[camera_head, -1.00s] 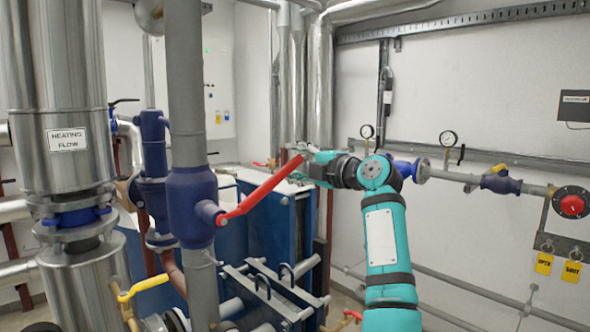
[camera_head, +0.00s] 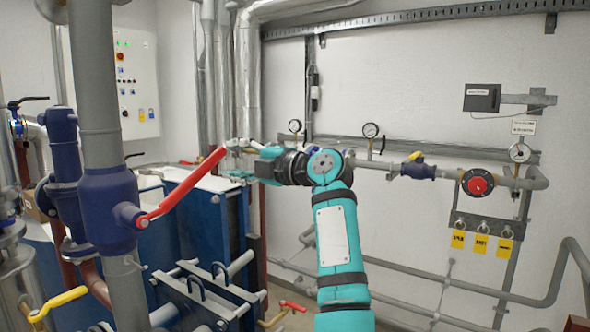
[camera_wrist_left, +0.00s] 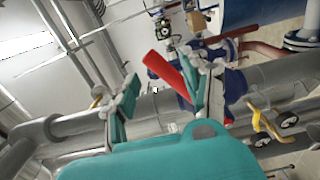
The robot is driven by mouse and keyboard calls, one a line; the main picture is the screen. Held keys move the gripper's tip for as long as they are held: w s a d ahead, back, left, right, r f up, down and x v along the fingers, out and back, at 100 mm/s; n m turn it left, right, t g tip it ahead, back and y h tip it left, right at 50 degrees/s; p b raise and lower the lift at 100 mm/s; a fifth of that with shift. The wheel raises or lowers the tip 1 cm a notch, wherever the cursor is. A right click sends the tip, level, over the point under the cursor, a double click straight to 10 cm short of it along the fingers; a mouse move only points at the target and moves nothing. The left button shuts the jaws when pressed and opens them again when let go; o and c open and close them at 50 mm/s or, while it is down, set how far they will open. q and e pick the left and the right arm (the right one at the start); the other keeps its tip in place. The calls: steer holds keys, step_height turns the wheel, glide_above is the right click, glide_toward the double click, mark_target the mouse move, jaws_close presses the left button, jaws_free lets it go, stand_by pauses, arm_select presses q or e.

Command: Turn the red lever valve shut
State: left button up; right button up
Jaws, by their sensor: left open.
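The red lever (camera_head: 182,187) slants up and to the right from a dark blue valve body (camera_head: 108,205) on a vertical grey pipe in the head view. My left gripper (camera_head: 238,161) is at the lever's upper free end, with its fingers apart. In the left wrist view, the lever (camera_wrist_left: 168,76) shows between the two teal fingers, nearer the right-hand one. I cannot tell whether that finger touches it. My right gripper is not in view.
A blue plate exchanger (camera_head: 203,215) stands behind the lever. A yellow-handled valve (camera_head: 58,301) is low at the left. Gauges, pipes and a round red knob (camera_head: 477,183) line the right wall. A control panel (camera_head: 136,82) is at the back left.

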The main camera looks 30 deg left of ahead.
arm_select(q)
steer(key=s+d+b, duration=0.1)
steer(key=d+b, duration=0.1)
steer(key=d, duration=1.2)
steer(key=shift+d, duration=0.35)
stand_by(0.5)
steer(key=shift+f, duration=0.1)
